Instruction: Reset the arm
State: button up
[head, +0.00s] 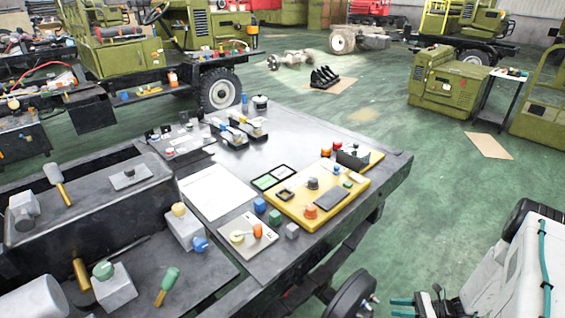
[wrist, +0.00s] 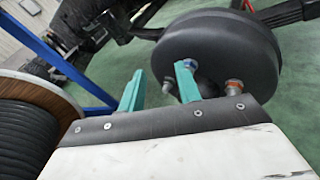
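My gripper (head: 401,309) is at the bottom edge of the head view, right of the workbench-like chassis frame. In the wrist view, my gripper (wrist: 160,82) shows two teal fingers standing apart with nothing between them. It is open and empty. My white arm (head: 525,265) with a teal cable runs along the lower right of the head view. Part of the arm is cut off by the picture edge.
A dark wheel hub with bolts (head: 352,296) is close left of my gripper; it also looms ahead in the wrist view (wrist: 228,55). A cable spool (wrist: 40,115) is at left there. The chassis top (head: 285,150) holds many small parts. Green floor (head: 450,190) is open at right.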

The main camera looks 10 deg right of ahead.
jog(key=a+r+n+g+h, duration=0.3)
jog(key=r+n+g, duration=0.3)
jog(key=r, duration=1.2)
jog(key=a+r+n+g+h, duration=0.3)
jog(key=r+n, duration=0.5)
jog(key=r, duration=1)
jog(key=s+a+r+n+t+h, duration=0.2)
jog(key=s+a+r+n+h, duration=0.2)
jog(key=s+r, duration=0.5)
jog(key=s+a+r+n+t+h, duration=0.3)
jog(key=s+a+r+n+h, duration=0.2)
jog(key=r, duration=0.9)
jog(key=s+a+n, duration=0.1)
jog(key=s+a, duration=0.1)
jog(key=s, duration=0.1)
jog(key=shift+s+a+n+h, duration=0.25)
jog(key=shift+s+n+h, duration=0.05)
jog(key=shift+s, duration=0.1)
